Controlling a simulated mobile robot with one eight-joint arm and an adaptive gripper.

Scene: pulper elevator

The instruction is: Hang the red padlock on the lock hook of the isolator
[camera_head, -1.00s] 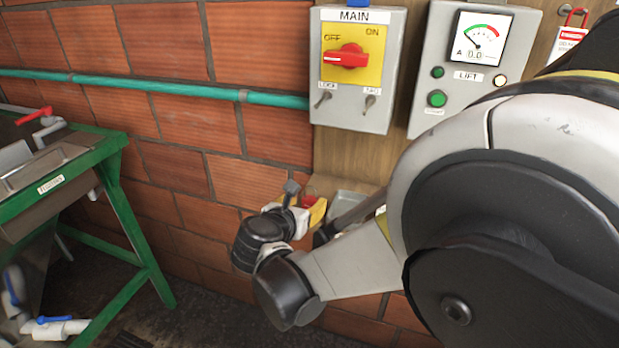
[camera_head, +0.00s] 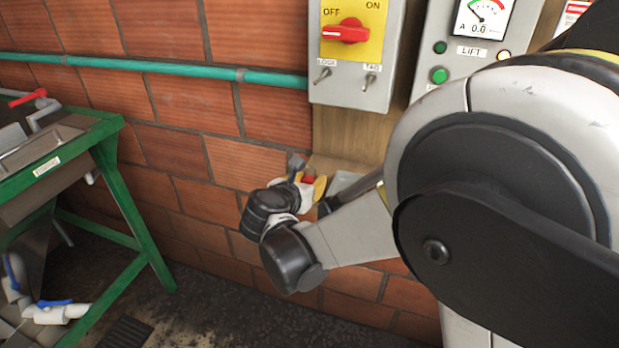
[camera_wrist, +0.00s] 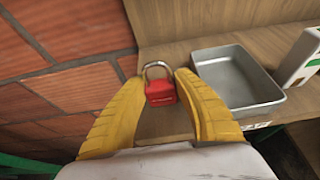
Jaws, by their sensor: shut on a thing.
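The red padlock (camera_wrist: 161,92) is between the yellow fingers of my gripper (camera_wrist: 160,88) in the wrist view, its metal shackle pointing up and away from me. The fingers are shut on its red body. In the head view my gripper (camera_head: 313,187) is low by the wooden shelf, with a bit of the padlock's red (camera_head: 308,179) showing; my wrist hides much of it. The grey isolator box (camera_head: 347,93) marked MAIN in the earlier view is on the board above, its red handle (camera_head: 345,31) towards OFF. The lock hook (camera_head: 322,75) sticks out under the LOCK label, empty.
A second hook (camera_head: 369,81) is under the TAG label. The LIFT panel (camera_head: 468,50) is to the right. A metal tray (camera_wrist: 238,77) and a white box (camera_wrist: 299,58) are on the shelf (camera_wrist: 160,125). A green pipe (camera_head: 180,70) crosses the brick wall.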

